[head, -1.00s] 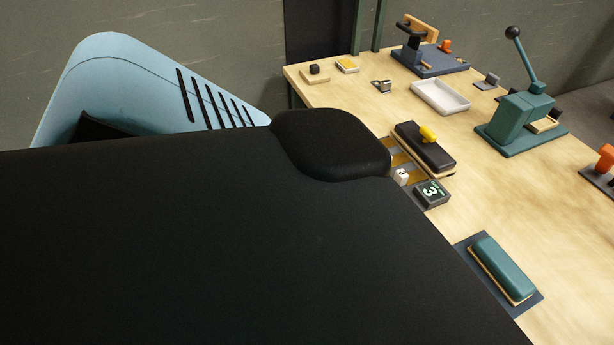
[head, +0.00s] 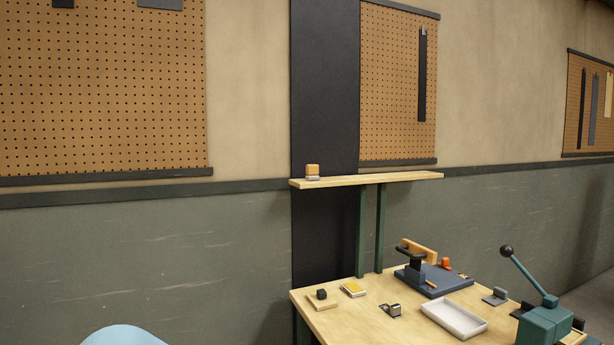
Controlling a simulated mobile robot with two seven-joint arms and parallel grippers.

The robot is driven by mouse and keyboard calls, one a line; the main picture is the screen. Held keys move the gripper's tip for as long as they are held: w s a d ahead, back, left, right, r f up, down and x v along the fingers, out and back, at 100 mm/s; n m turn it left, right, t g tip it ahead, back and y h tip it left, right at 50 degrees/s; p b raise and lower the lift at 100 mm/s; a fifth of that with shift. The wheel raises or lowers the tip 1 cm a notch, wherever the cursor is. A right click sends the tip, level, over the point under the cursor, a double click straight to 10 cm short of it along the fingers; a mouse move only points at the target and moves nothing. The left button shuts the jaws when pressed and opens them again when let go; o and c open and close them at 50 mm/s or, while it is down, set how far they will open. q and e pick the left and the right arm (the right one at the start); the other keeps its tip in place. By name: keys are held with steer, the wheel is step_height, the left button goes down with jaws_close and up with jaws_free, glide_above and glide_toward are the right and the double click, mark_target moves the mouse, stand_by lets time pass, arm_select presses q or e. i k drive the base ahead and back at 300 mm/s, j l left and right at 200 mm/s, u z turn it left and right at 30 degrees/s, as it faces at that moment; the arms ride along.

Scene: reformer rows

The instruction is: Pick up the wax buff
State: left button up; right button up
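A small block with an orange-tan top and pale underside (head: 312,172) sits near the left end of the wall shelf (head: 385,180). A flat yellow-topped block with a white edge (head: 353,289) lies on the workbench (head: 375,331) at its far left. Beside it is a wooden plate with a black knob (head: 322,298). I cannot tell which of these, if any, is the wax buff. Neither gripper is in the head view.
On the bench are a small metal clip (head: 390,310), a white tray (head: 455,319), a blue fixture (head: 435,279) and a teal lever press (head: 545,322). Green posts (head: 370,230) stand under the shelf. A light blue rounded shape (head: 122,336) shows at bottom left.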

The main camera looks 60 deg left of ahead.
mark_target(312, 170)
steer(key=k+j, duration=0.25)
steer(key=u, duration=1.95)
steer(key=z, duration=0.2)
